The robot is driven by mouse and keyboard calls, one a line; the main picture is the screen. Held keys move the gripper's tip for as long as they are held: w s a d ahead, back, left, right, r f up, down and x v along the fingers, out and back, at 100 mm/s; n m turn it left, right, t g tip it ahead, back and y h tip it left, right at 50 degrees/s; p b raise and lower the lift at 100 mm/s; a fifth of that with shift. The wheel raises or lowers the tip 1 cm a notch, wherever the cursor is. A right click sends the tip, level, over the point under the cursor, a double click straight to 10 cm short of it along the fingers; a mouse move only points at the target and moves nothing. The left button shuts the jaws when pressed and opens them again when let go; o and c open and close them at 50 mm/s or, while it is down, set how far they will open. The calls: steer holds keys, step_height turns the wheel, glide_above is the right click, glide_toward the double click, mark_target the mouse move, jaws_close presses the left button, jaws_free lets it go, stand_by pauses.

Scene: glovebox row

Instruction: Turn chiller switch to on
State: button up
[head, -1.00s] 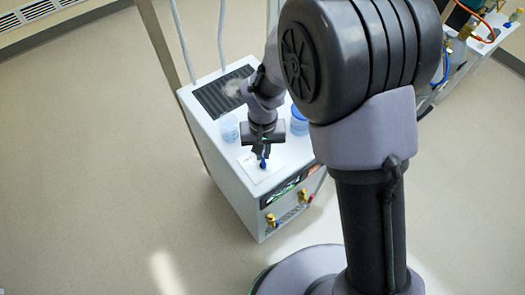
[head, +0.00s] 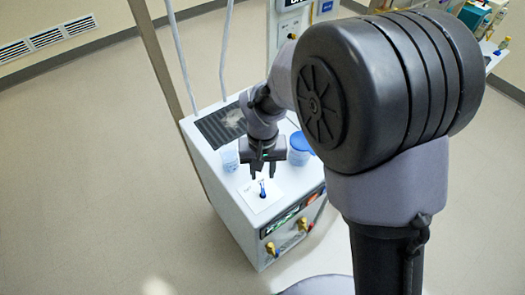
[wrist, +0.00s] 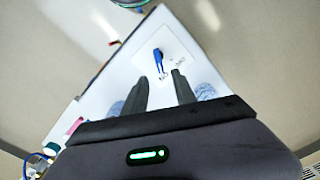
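The chiller (head: 238,181) is a white box with a dark vent grille on top. Its switch (head: 262,188) is a small blue lever on a white label plate (head: 279,201) near the front of the top. In the wrist view the blue switch (wrist: 159,62) lies just beyond my fingertips, its free end pointing toward my gripper. Small dark lettering sits by that end and to one side, too small to read surely. My gripper (head: 262,174) is open and empty above the switch; its two fingers (wrist: 161,76) show apart in the wrist view, with nothing between them.
A blue-lidded jar (head: 299,148) and a clear bluish beaker (head: 229,158) stand on the chiller top, either side of my gripper. Two pale hoses (head: 178,62) rise behind it. Brass fittings (head: 271,248) stick out of its front. The floor at left is clear.

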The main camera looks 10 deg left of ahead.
step_height(320, 180, up, 11)
steer(key=p, duration=0.2)
steer(key=shift+p, duration=0.3)
steer(key=shift+f, duration=0.1)
steer(key=s+d+r+m+t+y+b, duration=0.1)
steer(key=s+d+r+m+b, duration=0.15)
steer(key=d, duration=0.45)
steer(key=s+d+r+m+t+y+b, duration=0.1)
steer(key=s+d+r+m+t+b, duration=0.2)
steer(key=d, duration=0.4)
steer(key=s+d+m+t+b, duration=0.1)
steer(key=s+d+m+b, duration=0.1)
steer(key=s+d, duration=0.3)
steer(key=s+b, duration=0.1)
steer(key=s, duration=0.1)
steer(key=shift+s+d+m+t, duration=0.3)
steer(key=shift+d+m+t, duration=0.05)
steer(key=shift+t, duration=0.05)
